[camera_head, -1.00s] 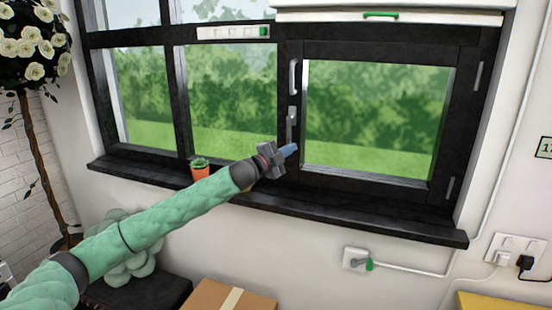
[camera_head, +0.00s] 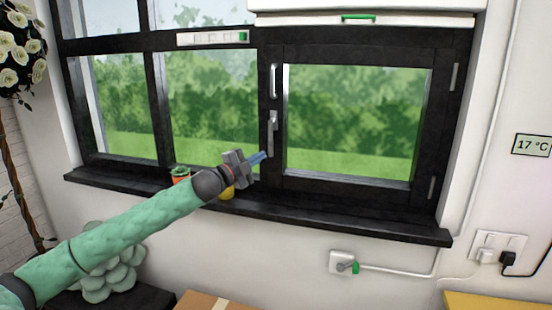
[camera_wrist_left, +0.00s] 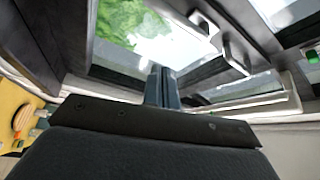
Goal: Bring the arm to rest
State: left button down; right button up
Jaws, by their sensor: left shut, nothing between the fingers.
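My left arm, in a green quilted sleeve, comes in from the lower left in the head view. Its left gripper (camera_head: 262,157) is shut and empty in front of the black window frame (camera_head: 350,190), a little below the silver window handle (camera_head: 272,130). There is a small gap between the fingertips and the handle in the picture. In the left wrist view the shut blue-grey fingers (camera_wrist_left: 162,88) point up towards the window, with the handle (camera_wrist_left: 236,54) to their right. My right gripper is not in view.
A potted plant (camera_head: 181,174) and a yellow thing (camera_head: 228,193) stand on the black sill (camera_head: 350,226) by the arm. A cardboard box (camera_head: 205,301) and a grey-green knobbly thing (camera_head: 118,275) are below. A wall valve with a green lever (camera_head: 343,264) and sockets (camera_head: 498,247) are at right.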

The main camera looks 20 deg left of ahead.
pick_arm(q)
jog(key=shift+f, duration=0.1)
